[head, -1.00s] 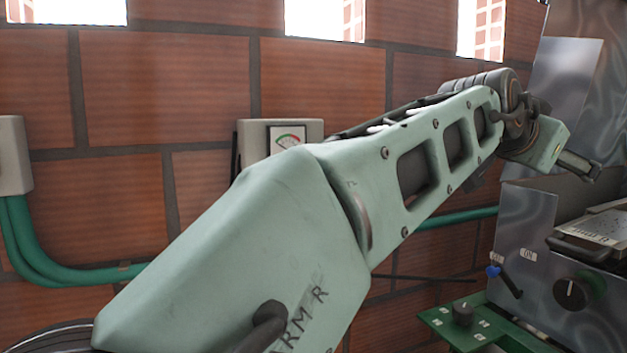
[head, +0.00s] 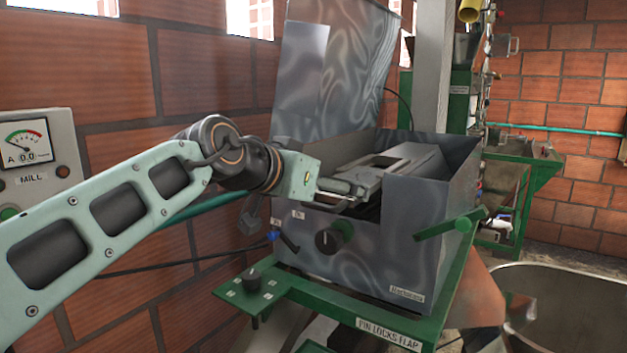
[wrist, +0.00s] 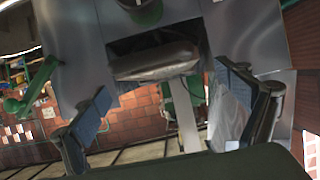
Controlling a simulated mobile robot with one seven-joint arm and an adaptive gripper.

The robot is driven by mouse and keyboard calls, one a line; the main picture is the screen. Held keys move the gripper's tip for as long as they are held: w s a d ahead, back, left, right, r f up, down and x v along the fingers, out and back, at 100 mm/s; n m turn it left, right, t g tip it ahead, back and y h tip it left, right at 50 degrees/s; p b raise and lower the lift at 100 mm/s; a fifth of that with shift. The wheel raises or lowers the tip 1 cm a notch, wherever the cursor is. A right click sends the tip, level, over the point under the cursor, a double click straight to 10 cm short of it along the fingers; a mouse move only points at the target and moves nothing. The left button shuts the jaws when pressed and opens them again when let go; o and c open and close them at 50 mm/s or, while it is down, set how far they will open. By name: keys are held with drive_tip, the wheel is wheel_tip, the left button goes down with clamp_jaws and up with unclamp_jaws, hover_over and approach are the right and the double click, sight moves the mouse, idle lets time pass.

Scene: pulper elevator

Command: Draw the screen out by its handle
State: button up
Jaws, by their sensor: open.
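The grey metal machine (head: 375,255) stands with its lid (head: 335,70) raised. A flat grey piece with a dark slot (head: 405,158), which looks like the screen, lies in its open top. My gripper (head: 348,192) is at the machine's front upper edge, close to this piece, and hides part of it. In the wrist view my gripper (wrist: 163,82) is open, its blue-padded fingers apart. A rounded grey bar (wrist: 155,62), likely the handle, shows in a dark opening between and beyond the fingers. I cannot tell whether it is touched.
A black knob (head: 328,240) and a blue-tipped lever (head: 275,236) are on the machine's front. A green lever (head: 450,226) juts at the right. The brick wall (head: 110,90) and MILL meter box (head: 35,150) are left. A metal bin (head: 565,300) stands lower right.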

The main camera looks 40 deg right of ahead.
drive_tip(key=shift+x, duration=1.65)
drive_tip(key=shift+r, duration=0.15)
drive_tip(key=c, duration=1.6)
drive_tip(key=s+a+b, duration=0.2)
drive_tip(key=s+a, duration=0.1)
drive_tip(key=a, duration=0.8)
drive_tip(key=shift+s+a+b, duration=0.15)
drive_tip(key=shift+a+b, duration=0.1)
drive_tip(key=shift+b, duration=0.05)
